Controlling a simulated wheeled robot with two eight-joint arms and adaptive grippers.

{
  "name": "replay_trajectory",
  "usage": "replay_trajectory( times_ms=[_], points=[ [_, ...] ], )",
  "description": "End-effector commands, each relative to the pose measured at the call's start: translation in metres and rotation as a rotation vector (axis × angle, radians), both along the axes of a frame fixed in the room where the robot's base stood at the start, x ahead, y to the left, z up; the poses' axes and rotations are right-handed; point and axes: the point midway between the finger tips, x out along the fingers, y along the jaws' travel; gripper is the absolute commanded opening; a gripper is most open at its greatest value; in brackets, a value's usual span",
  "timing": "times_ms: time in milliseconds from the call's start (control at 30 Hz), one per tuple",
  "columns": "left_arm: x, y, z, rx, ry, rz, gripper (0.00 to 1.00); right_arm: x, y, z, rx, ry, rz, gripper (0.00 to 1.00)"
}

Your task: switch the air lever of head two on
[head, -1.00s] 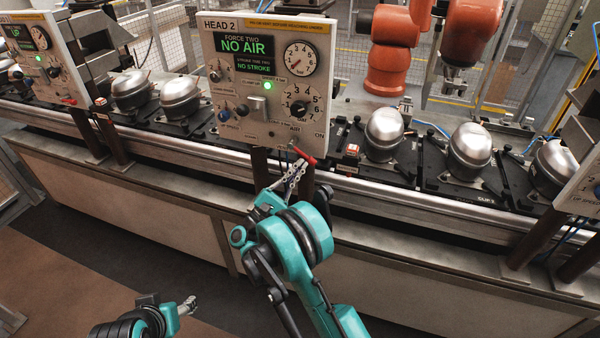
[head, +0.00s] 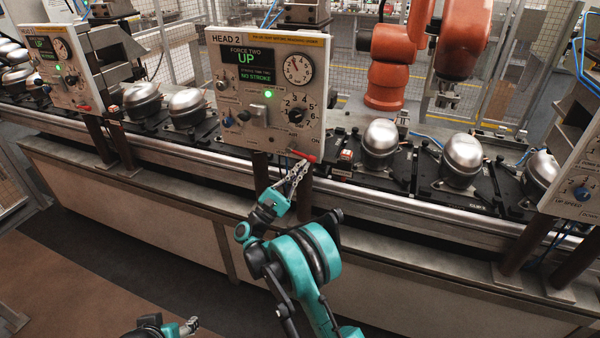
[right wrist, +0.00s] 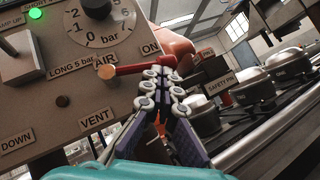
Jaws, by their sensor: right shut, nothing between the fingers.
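The HEAD 2 panel (head: 267,85) stands in the middle of the head view, its screen reading "UP" and "NO STROKE". Its red air lever (head: 304,156) is at the lower right edge; in the right wrist view the lever (right wrist: 132,68) lies nearly level, its free end to the right below the ON label (right wrist: 150,49). My right gripper (head: 299,168) is shut and empty, its tips just below the lever; in the right wrist view the tips (right wrist: 162,76) are close to its end, and contact is unclear. My left gripper (head: 190,325) is low in the head view, its opening unclear.
A HEAD 1 panel (head: 63,67) stands at the left and another panel (head: 580,175) at the right edge. Silver compressors (head: 380,138) sit on black pallets along the conveyor. An orange robot arm (head: 388,62) stands behind. Dark posts carry the panels.

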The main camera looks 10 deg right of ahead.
Motion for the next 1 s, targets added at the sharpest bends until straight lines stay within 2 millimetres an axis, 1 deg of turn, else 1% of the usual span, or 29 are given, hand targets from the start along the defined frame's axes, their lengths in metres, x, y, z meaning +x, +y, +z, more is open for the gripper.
replay_trajectory(
  times_ms=[267,800,900,1000],
  points=[
    [0.0,0.0,0.0,0.0,0.0,0.0,0.56,-0.002,-0.004,0.005,0.001,0.0,-0.002,0.0],
    [0.0,0.0,0.0,0.0,0.0,0.0,0.56,-0.003,-0.005,0.005,0.001,0.0,-0.002,0.0],
    [0.0,0.0,-0.004,0.0,0.0,0.0,0.56,-0.002,-0.005,0.001,0.001,0.0,-0.002,0.0],
    [0.0,0.0,-0.014,0.0,0.0,0.0,0.56,-0.001,-0.006,-0.011,0.001,0.0,-0.002,0.0]
  ],
)
